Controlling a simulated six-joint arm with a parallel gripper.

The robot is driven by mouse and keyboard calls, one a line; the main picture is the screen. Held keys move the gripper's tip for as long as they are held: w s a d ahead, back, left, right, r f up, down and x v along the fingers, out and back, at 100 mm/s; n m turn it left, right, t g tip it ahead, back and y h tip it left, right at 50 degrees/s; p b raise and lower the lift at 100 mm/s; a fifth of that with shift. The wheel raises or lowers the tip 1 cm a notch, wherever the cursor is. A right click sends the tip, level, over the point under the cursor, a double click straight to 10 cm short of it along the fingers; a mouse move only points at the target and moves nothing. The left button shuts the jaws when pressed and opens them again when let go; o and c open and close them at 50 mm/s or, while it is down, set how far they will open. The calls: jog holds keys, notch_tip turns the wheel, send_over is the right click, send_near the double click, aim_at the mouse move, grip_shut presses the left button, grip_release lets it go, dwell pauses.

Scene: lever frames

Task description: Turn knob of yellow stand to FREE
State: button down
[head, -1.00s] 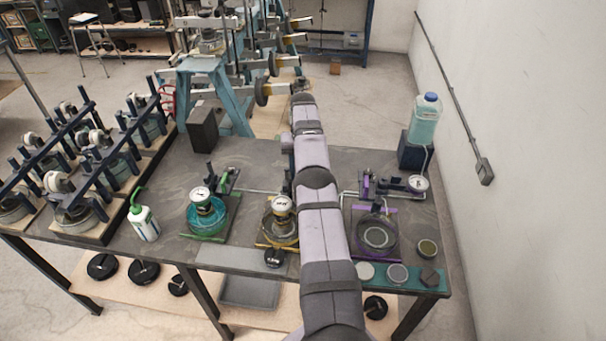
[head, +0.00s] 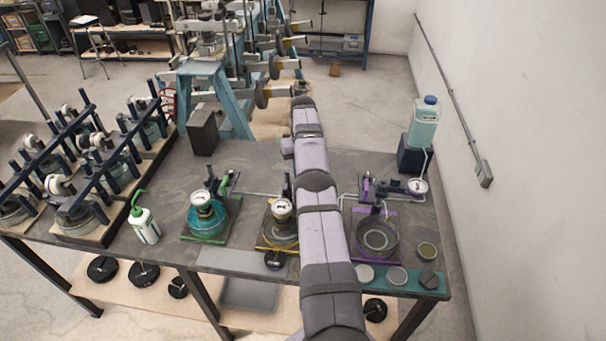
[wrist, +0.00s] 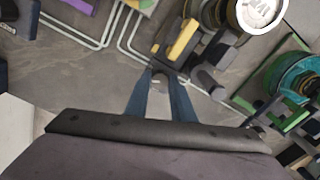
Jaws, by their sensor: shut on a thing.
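The yellow stand (head: 264,246) is on the table just left of my arm in the head view, with a round white dial (head: 281,209) over a glass bowl. In the wrist view its yellow block (wrist: 181,42) and the dial (wrist: 257,10) are at the top, right of centre. My gripper (wrist: 161,76) points at the block's near end, its two blue fingers closed on a small grey part, apparently the knob (wrist: 160,84). The fingers cover much of the knob, so its setting is not readable. In the head view my arm hides the gripper.
The green stand (head: 207,236) is left of the yellow one, and the purple stand (head: 378,241) is right of my arm. Thin pipes (wrist: 105,30) run along the table. A squeeze bottle (head: 145,223) stands at left; a blue-capped bottle (head: 424,125) is at back right.

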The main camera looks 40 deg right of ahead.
jog(key=n, duration=1.2)
jog(key=shift+n, duration=0.3)
dwell(0.4)
jog(key=c, duration=1.5)
grip_release()
